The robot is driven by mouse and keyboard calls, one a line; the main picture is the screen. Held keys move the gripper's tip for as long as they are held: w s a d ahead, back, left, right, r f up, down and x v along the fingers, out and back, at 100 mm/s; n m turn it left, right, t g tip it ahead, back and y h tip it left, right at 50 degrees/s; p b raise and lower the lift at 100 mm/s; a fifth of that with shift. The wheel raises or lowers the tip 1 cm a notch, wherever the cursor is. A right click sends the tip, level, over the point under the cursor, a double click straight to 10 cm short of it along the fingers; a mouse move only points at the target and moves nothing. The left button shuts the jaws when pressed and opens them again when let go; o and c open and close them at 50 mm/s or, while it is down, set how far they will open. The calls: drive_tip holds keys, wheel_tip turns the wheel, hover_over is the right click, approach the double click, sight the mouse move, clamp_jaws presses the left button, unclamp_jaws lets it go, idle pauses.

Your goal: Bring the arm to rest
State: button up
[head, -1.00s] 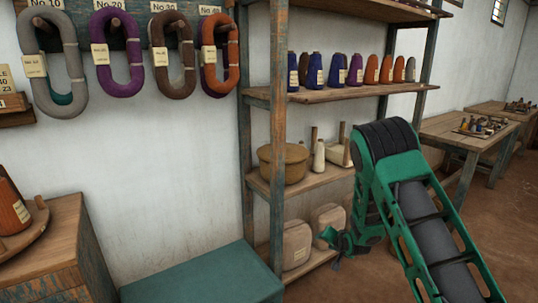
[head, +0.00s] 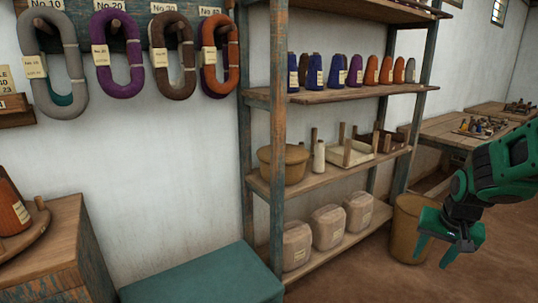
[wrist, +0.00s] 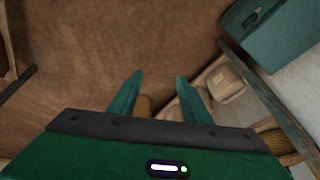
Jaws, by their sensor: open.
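My green gripper (head: 436,262) is at the right of the head view, in front of a tan bin. Its jaws point downward and stand apart with nothing between them. In the wrist view both fingers of my gripper (wrist: 158,98) show, spread over the brown floor (wrist: 90,60). My arm reaches in from the right edge of the head view.
A wooden shelf unit (head: 278,150) holds yarn cones, a bowl (head: 283,163) and wrapped bundles (head: 327,227). The tan bin (head: 408,228) stands at its right end. A teal chest (head: 210,278) is at front left. A table (head: 445,132) stands at the back right.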

drive_tip(key=s+r+g, duration=0.1)
drive_tip(key=s+r, duration=0.1)
drive_tip(key=s, duration=1)
drive_tip(key=s+a+r+g+y, duration=0.1)
drive_tip(key=s+r+g, duration=0.1)
drive_tip(key=s, duration=1)
drive_tip(key=shift+s+a+r, duration=0.2)
drive_tip(key=shift+s+r, duration=0.1)
drive_tip(key=shift+s, duration=0.1)
drive_tip(key=shift+w+f+g, duration=0.25)
drive_tip(key=shift+w+g, duration=0.05)
drive_tip(key=shift+w, duration=0.35)
drive_tip(key=shift+c, duration=0.4)
drive_tip(key=c, duration=0.5)
drive_tip(key=shift+s+d, duration=0.1)
drive_tip(key=shift+c, duration=0.3)
